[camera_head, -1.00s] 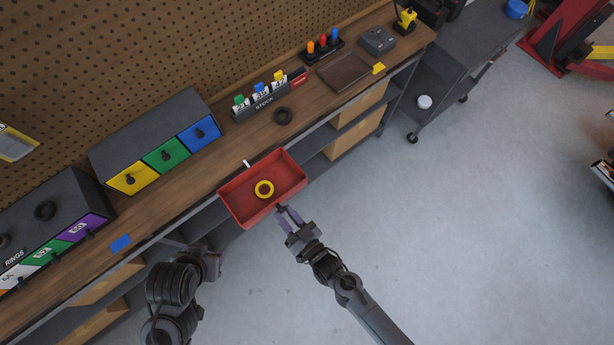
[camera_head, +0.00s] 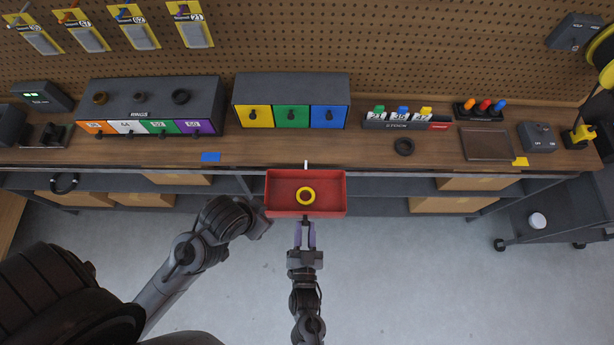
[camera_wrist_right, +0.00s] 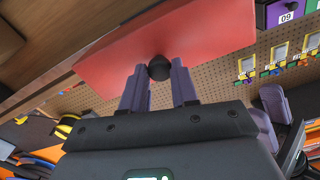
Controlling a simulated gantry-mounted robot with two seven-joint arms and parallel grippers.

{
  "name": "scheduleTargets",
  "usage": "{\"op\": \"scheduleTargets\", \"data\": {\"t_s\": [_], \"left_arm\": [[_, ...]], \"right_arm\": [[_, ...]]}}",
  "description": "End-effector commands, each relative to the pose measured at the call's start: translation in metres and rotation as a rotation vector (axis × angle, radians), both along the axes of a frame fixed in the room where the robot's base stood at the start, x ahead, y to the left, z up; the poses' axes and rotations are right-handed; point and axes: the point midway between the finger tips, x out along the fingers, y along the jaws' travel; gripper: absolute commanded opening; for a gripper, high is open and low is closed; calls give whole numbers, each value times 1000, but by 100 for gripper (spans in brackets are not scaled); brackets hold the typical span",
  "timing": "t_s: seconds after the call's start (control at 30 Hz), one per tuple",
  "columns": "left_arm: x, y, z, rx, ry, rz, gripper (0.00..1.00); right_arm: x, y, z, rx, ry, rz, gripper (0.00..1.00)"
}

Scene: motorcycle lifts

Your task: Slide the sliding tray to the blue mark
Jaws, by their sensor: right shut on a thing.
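The blue mark (camera_head: 210,157) is on the bench edge, left of the pointer. My right gripper (camera_head: 305,232) is shut on the tray's dark front knob (camera_wrist_right: 159,68); the tray front (camera_wrist_right: 200,40) fills the upper wrist view. My left gripper (camera_head: 262,224) is beside the tray's left front corner, partly hidden by its own arm; I cannot tell its opening or whether it touches.
A yellow mark (camera_head: 520,161) lies far right on the bench edge. Drawer boxes (camera_head: 291,90), a stock rack (camera_head: 405,121) and a black ring (camera_head: 404,146) stand on the bench (camera_head: 250,152). The bench edge between tray and blue mark looks clear. Cardboard boxes (camera_head: 480,182) sit below.

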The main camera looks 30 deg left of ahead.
Motion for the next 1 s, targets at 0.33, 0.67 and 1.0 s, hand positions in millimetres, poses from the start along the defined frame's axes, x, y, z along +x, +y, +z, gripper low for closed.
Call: {"op": "scheduleTargets", "data": {"t_s": [0.33, 0.67, 1.0], "left_arm": [[0, 2, 0, 7, 0, -4, 43], [0, 1, 0, 3, 0, -2, 43], [0, -2, 2, -7, 0, 4, 43]], "right_arm": [[0, 0, 0, 0, 0, 0, 54], [-3, -2, -1, -1, 1, -1, 54], [-43, -26, -2, -3, 4, 1, 54]]}}
